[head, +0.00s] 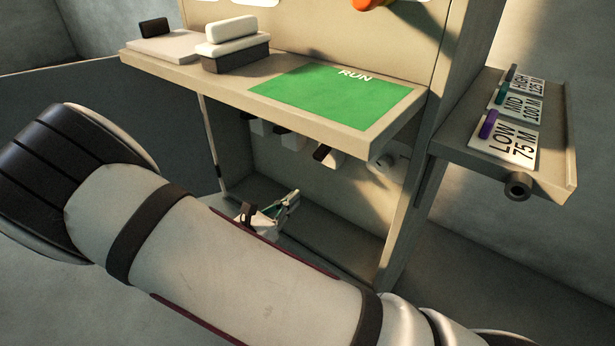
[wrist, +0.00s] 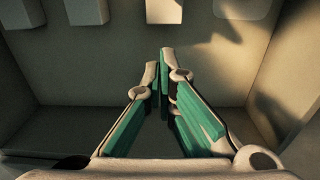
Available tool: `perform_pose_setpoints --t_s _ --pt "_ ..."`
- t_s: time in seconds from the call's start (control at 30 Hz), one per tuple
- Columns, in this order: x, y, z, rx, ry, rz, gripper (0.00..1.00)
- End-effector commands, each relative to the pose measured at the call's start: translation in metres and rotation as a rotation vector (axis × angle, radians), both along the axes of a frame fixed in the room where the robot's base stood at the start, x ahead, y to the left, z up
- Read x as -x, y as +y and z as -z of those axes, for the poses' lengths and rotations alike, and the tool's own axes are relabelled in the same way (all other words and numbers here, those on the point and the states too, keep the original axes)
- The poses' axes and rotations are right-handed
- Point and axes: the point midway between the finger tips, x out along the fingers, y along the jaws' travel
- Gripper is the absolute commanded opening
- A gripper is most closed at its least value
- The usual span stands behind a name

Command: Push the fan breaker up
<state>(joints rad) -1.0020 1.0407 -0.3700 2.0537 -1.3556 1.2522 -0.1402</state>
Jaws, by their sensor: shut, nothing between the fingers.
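Several pale breaker-like blocks hang in a row under the shelf in the head view, one of them a block with a dark end (head: 328,156). No label shows on them, so I cannot tell which is the fan breaker. In the wrist view, pale blocks line the top edge, with one block (wrist: 164,10) almost straight ahead of the fingertips. My gripper (head: 293,198) is inside the lower bay, below the row. In the wrist view my gripper (wrist: 159,60) has its green-padded fingers closed together at the tips, empty and apart from the blocks.
The shelf (head: 240,95) with a green RUN mat (head: 335,98) overhangs the bay. A white-and-dark block (head: 235,45) stands on it. A side tray (head: 555,140) at right holds LOW, MID and HIGH cards. Bay walls stand on both sides; the space around my fingers is clear.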

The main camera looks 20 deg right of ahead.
Motion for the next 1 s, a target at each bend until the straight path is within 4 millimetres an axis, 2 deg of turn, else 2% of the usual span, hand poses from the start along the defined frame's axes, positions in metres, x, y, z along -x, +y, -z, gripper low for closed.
perform_pose_setpoints --t_s 0.17,0.57,0.8,1.0 --pt "-0.011 -0.017 0.001 0.002 -0.001 0.004 0.00" --pt "-0.057 -0.080 0.004 0.000 -0.002 0.005 0.00" --pt "-0.053 -0.072 -0.025 -0.002 -0.002 0.000 0.00" --pt "-0.050 -0.069 -0.035 -0.001 -0.002 0.000 0.00"
